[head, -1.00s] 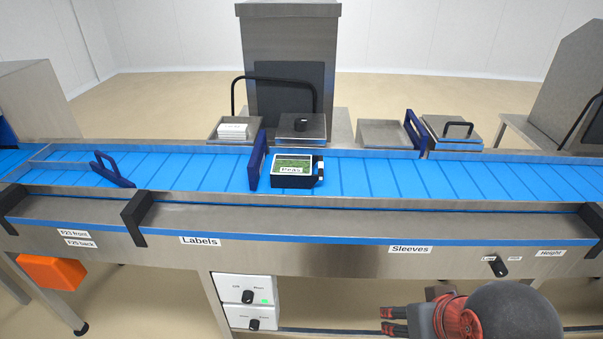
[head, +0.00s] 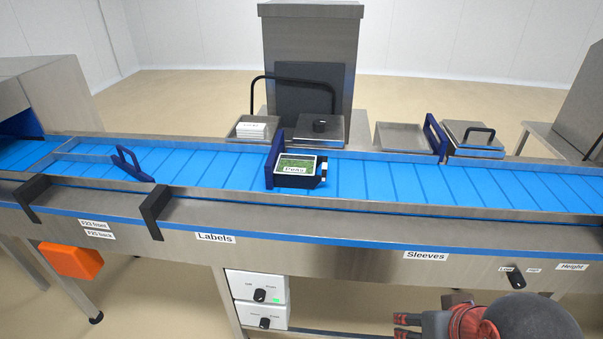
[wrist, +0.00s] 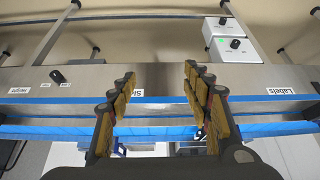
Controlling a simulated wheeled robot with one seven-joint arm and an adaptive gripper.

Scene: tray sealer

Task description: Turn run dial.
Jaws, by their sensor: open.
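The run dial (head: 260,296) is a black knob on the upper white control box under the conveyor, with a small green light beside it. Its printed words are too small to read surely. In the wrist view the picture is inverted, and this dial (wrist: 235,43) shows at the upper right with the green light near it. My gripper (head: 400,325) is at the bottom of the head view, well right of the boxes and apart from them. In the wrist view my gripper (wrist: 160,72) has its fingers spread, with nothing between them.
A second black dial (head: 265,323) is on the lower white box. Another knob (head: 515,276) is on the conveyor front by the Height label. An orange box (head: 71,261) hangs at the left. A peas tray (head: 297,170) sits on the blue belt against a dark blue gate (head: 274,158).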

